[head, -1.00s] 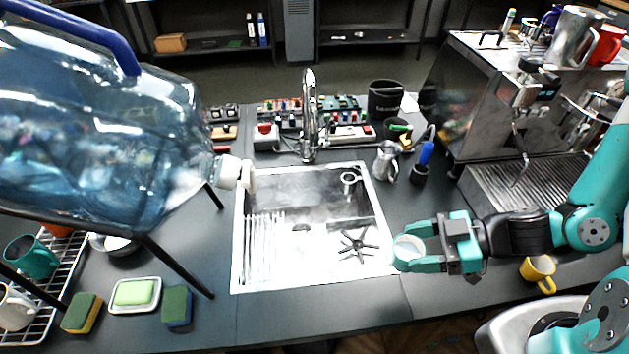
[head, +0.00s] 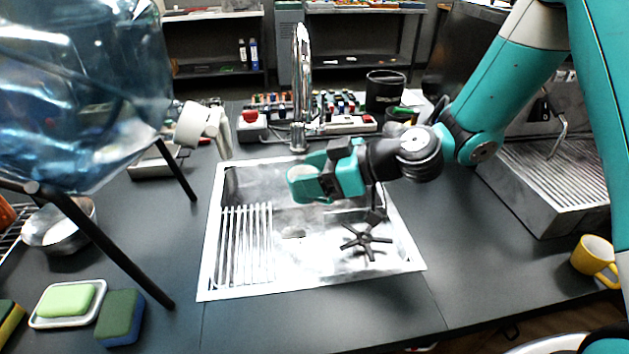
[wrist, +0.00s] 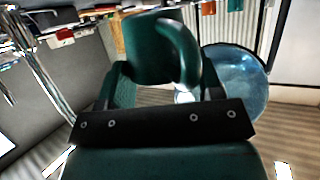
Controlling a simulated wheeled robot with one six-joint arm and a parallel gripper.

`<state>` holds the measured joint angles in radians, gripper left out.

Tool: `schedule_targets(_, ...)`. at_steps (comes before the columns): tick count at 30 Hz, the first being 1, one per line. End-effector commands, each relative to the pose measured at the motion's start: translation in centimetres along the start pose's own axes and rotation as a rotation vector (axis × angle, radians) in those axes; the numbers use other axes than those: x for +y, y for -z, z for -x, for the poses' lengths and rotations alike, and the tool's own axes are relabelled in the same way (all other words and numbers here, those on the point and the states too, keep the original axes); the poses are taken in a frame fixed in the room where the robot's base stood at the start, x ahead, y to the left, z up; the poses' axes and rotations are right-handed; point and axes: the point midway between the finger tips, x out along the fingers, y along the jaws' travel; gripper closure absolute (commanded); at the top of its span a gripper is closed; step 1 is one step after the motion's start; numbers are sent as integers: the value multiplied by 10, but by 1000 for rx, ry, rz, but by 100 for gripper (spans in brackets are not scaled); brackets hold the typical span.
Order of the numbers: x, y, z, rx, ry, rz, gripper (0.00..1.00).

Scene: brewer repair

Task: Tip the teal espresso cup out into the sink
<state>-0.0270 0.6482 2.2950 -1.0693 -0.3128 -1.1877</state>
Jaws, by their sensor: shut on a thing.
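My gripper (head: 318,180) is shut on the teal espresso cup (head: 300,174) and holds it above the sink (head: 412,262), over its back middle part. In the head view the cup's pale opening faces up, and it looks roughly upright. I cannot see what is in it. In the wrist view the teal cup (wrist: 153,50) sits between the fingers with its handle toward the camera. The sink holds a white slatted rack (head: 245,245) on the left and a dark star-shaped piece (head: 366,241) on the right.
The chrome faucet (head: 301,85) stands close behind the cup. The big blue water bottle (head: 85,90) on its black stand is at the left. The espresso machine (head: 560,175) and a yellow cup (head: 592,257) are at the right. The counter (head: 300,325) in front is clear.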

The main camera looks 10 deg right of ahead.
Motion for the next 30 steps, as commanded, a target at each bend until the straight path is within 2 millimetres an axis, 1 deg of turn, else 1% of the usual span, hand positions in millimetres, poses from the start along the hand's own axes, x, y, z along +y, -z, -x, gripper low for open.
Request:
schedule_targets(1,1,4,2,-4,4,-8,70)
schedule_targets(4,2,6,2,-14,12,-26,70)
schedule_targets(30,14,16,1,-113,97,-229,70)
